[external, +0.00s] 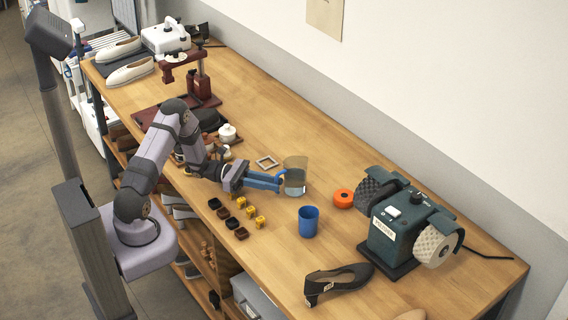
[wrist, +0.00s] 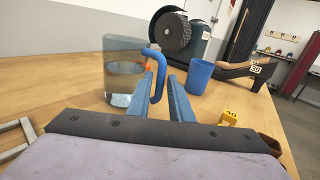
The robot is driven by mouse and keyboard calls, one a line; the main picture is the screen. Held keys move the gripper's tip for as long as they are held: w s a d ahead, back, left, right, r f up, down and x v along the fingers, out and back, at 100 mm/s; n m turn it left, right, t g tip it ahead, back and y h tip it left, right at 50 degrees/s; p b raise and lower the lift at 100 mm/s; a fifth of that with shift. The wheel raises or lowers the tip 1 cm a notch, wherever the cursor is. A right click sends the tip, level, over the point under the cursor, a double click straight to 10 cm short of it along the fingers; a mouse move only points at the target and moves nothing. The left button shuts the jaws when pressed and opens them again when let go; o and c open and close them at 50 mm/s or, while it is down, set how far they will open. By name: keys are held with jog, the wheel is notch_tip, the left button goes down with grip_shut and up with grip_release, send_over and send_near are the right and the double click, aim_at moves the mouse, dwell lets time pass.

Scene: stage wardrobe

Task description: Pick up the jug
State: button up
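The jug (external: 295,172) is a clear, smoky vessel with a blue handle, standing upright on the workbench. In the wrist view the jug (wrist: 124,72) is left of centre, with some clear liquid or a pale base low in it. Its blue handle (wrist: 157,72) reaches down between the two blue fingers of my gripper (wrist: 162,84). The fingers are apart, with a gap around the handle. In the external view my gripper (external: 281,182) is low beside the jug, at its handle side.
A blue cup (external: 308,221) stands near the jug. An orange ring (external: 343,198), a green grinder (external: 397,225) and a dark shoe (external: 338,282) are to the right. Several small yellow and dark blocks (external: 240,203) lie in front. A square frame (external: 267,162) lies behind my gripper.

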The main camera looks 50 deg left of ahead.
jog(key=shift+x, duration=0.95)
grip_shut()
jog(key=shift+r, duration=0.25)
jog(key=shift+r+b, duration=0.6)
jog(key=shift+r, duration=4.15)
